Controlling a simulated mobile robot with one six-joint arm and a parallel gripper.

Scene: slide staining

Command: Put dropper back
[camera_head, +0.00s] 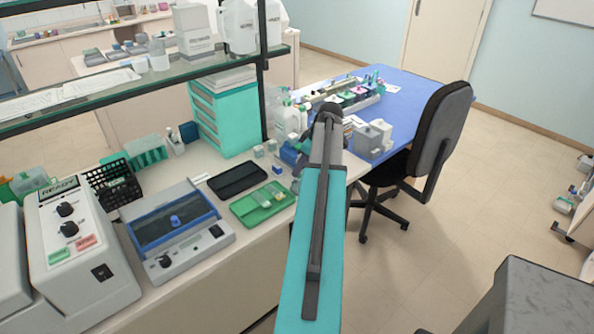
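I cannot make out a dropper in the head view. My teal and grey arm reaches from the bottom of the picture toward the far end of the counter. My gripper does not show; the arm itself hides the area at its far end. A row of small staining bottles with pink and green parts (352,95) stands on the blue table (400,82) beyond the arm. A green tray (262,203) with small items on it lies on the counter, left of the arm.
A black tray (237,179), a grey device with a blue window (176,222) and a control box (80,245) stand on the counter. White bottles (287,118) stand near the shelf post. A grey device (372,138) sits at the table's near edge. A black chair (440,125) stands right.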

